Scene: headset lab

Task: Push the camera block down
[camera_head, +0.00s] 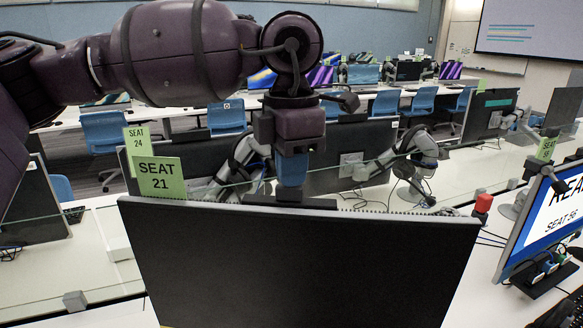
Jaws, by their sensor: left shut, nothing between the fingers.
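The dark camera block (275,200) sits on the top edge of a large black monitor (300,262), near its middle. My left arm comes in from the upper left, and my left gripper (291,184) points straight down over the block. Its blue fingers are shut with nothing held. The fingertips are at the block's upper side; I cannot tell whether they press on it or are just in front of or above it. Part of the block behind the fingers is hidden. My right gripper is not in view.
A green "SEAT 21" card (161,178) stands at the monitor's top left. A glass divider (75,235) runs behind it. A red-topped item (483,203) is just right of the monitor. Another monitor (548,222) stands at right. Grey-white robot arms (420,152) stand behind.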

